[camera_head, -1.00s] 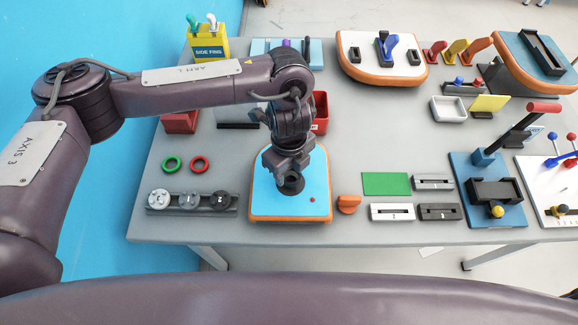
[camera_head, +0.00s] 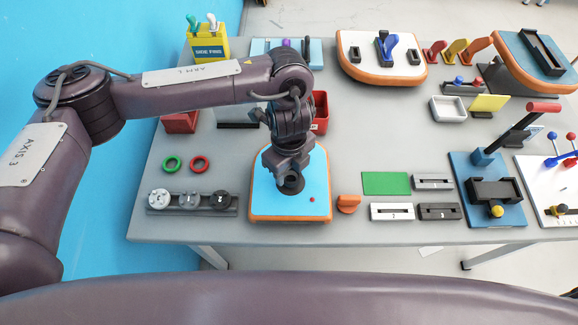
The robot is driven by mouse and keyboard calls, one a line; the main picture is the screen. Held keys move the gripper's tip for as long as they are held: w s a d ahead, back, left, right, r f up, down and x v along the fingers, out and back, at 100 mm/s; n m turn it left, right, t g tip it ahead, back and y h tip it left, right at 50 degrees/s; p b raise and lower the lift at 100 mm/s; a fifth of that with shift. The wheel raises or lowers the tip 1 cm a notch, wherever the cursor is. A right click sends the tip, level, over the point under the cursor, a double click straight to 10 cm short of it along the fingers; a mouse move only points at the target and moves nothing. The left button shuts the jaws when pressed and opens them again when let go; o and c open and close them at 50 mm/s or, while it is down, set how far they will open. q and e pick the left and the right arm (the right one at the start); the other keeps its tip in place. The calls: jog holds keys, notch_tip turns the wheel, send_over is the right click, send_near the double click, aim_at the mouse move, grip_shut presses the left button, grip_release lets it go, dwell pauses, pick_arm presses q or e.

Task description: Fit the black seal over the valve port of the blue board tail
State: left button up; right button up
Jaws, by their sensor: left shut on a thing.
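The blue board tail (camera_head: 262,199) with an orange rim lies near the front of the table. My left gripper (camera_head: 290,176) points down over its middle. It is shut on the black seal (camera_head: 291,185), a dark ring at its fingertips, low over the blue surface. The valve port is hidden under the gripper and seal. I cannot tell whether the seal touches the board. A small red dot (camera_head: 312,199) shows on the board to the right. My right gripper is not in view.
A green ring (camera_head: 172,164) and a red ring (camera_head: 200,164) lie left of the board. A grey rack with several round caps (camera_head: 190,200) stands at the front left. An orange piece (camera_head: 348,203) and a green mat (camera_head: 386,184) lie to the right.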

pick_arm(q)
jog(key=shift+f, duration=0.2)
dwell(0.6)
jog(key=shift+f+b, duration=0.9)
jog(key=shift+f, duration=0.15)
jog(key=o, duration=1)
jog(key=shift+o, duration=0.2)
notch_tip(320, 180, up, 8)
jog(key=shift+f, duration=0.15)
